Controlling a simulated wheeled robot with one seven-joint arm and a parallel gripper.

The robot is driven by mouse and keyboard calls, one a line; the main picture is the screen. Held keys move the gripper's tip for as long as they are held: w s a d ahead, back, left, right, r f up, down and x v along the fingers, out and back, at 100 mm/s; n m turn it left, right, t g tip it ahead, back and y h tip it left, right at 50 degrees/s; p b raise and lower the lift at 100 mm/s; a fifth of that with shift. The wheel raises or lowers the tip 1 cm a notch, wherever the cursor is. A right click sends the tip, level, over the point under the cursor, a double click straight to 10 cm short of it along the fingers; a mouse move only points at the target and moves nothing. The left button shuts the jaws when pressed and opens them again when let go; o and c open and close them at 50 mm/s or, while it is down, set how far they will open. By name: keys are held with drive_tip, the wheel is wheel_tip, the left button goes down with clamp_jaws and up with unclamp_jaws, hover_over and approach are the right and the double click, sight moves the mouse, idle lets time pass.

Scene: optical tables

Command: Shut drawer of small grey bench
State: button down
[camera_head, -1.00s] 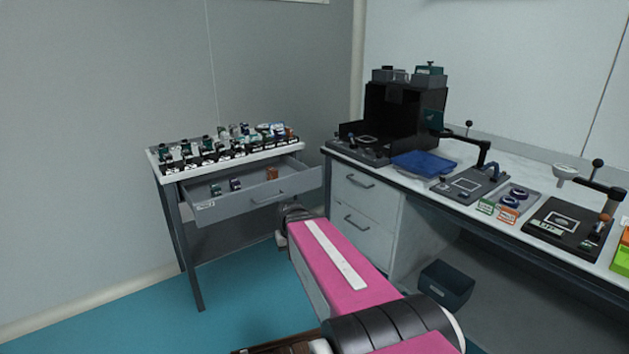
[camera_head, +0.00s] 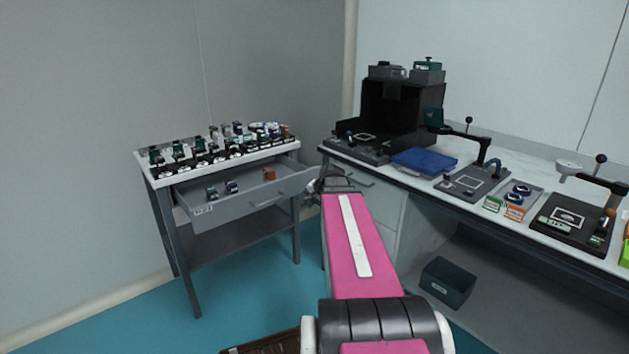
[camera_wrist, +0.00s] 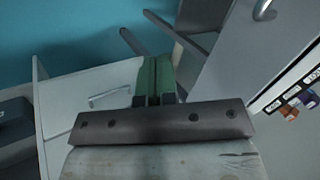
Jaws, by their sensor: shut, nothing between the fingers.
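The small grey bench (camera_head: 157,186) stands at the left in the head view, with a pale top and dark legs. Its drawer (camera_head: 250,206) is pulled out, with a handle on its front and a few small items inside. My gripper (camera_head: 313,184) is by the right end of the drawer front; whether it touches cannot be told. In the wrist view its green fingers (camera_wrist: 155,78) are together and empty. The drawer front (camera_wrist: 235,50) and part of its handle show to their right there.
A longer bench (camera_head: 400,174) with a white drawer cabinet (camera_head: 386,208) stands close on the right of my arm. It bears a black box, a blue tray and instruments. A dark bin (camera_head: 447,283) is beneath it. Several small mounts crowd the small bench's top.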

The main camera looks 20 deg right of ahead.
sight(288, 172)
drive_tip(key=w+d+r+m+t, duration=0.35)
drive_tip(key=d+r, duration=0.45)
drive_tip(key=d, duration=0.3)
drive_tip(key=w+r+x, duration=0.1)
drive_tip(key=r+x, duration=0.1)
drive_tip(key=x, duration=1)
drive_tip(key=shift+w+a+f+m, duration=0.15)
drive_tip(key=shift+w+a+m, duration=0.1)
drive_tip(key=shift+w+m, duration=0.25)
drive_tip(key=w+a, duration=0.2)
drive_tip(key=w, duration=0.4)
drive_tip(key=w+a, duration=0.2)
drive_tip(key=w, duration=0.5)
drive_tip(key=w+a, duration=0.2)
drive_tip(key=w, duration=0.5)
drive_tip(key=shift+w+a, duration=0.2)
drive_tip(key=shift+a, duration=0.1)
